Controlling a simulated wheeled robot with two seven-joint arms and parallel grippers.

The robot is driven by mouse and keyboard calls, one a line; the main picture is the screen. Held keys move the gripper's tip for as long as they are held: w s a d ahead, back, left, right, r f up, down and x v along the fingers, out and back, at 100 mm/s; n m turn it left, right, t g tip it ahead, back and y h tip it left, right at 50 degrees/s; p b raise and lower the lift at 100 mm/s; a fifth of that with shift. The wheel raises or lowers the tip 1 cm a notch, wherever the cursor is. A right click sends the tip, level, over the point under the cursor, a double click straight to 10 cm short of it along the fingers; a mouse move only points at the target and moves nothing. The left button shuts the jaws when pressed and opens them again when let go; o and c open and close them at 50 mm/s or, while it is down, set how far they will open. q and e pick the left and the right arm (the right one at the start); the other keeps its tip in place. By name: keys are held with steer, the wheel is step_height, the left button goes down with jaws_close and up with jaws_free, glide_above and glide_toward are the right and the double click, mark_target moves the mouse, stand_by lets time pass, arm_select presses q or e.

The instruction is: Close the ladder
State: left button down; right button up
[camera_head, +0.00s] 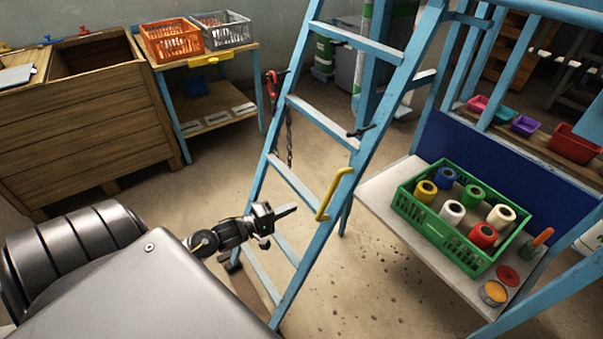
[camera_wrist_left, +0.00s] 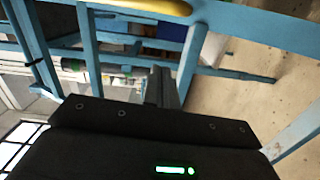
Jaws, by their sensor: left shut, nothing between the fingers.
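A light blue step ladder (camera_head: 321,120) stands on the floor in the middle of the head view, with its front and rear frames spread apart. A yellow handle (camera_head: 335,193) is fixed to its right front rail. The handle also shows at the top of the left wrist view (camera_wrist_left: 150,6). My left gripper (camera_head: 287,211) is in front of the ladder's lower rungs, to the left of the handle and apart from it. Its fingers are shut and empty; they also show in the left wrist view (camera_wrist_left: 161,88). My right gripper is not in view.
A green crate (camera_head: 440,228) of thread spools stands on a shelf at the right. A wooden bin (camera_head: 90,128) and a small table with orange (camera_head: 172,42) and grey baskets (camera_head: 222,31) stand at the left. A red clip with a chain (camera_head: 272,85) hangs by the ladder.

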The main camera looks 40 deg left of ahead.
arm_select(q)
steer(key=x, duration=0.3)
steer(key=d+x, duration=0.1)
steer(key=x, duration=0.2)
steer(key=d+p+x, duration=0.1)
steer(key=x, duration=0.2)
steer(key=shift+s, duration=0.1)
steer(key=shift+s+d+f, duration=0.1)
steer(key=shift+s+d, duration=0.05)
steer(key=shift+d, duration=0.6)
steer(key=shift+d+f, duration=0.1)
steer(key=shift+d, duration=0.1)
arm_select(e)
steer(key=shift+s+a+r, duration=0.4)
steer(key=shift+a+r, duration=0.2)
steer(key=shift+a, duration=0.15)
